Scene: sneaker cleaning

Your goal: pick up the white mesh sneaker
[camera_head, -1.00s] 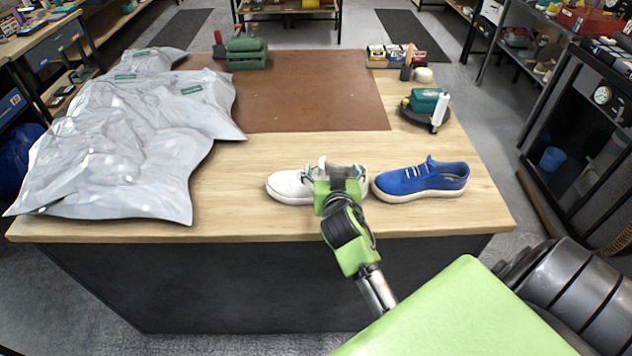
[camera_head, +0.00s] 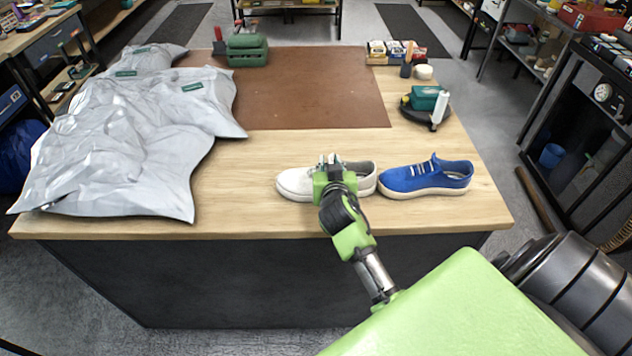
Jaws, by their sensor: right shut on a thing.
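The white mesh sneaker (camera_head: 297,183) stands upright near the front edge of the wooden bench (camera_head: 240,215), its toe to the left. My right gripper (camera_head: 332,164) reaches over its middle from the front and is shut on it. The gripper and wrist hide part of the sneaker's middle and near side. The heel shows to the right of the gripper. I cannot tell whether the sole is clear of the bench. My left gripper is out of view.
A blue sneaker (camera_head: 425,178) stands close to the right. Crumpled grey plastic bags (camera_head: 120,140) cover the left side. A brown mat (camera_head: 310,95) lies behind. A teal-and-black tool (camera_head: 428,101), small boxes (camera_head: 392,50) and a green case (camera_head: 247,50) stand farther back.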

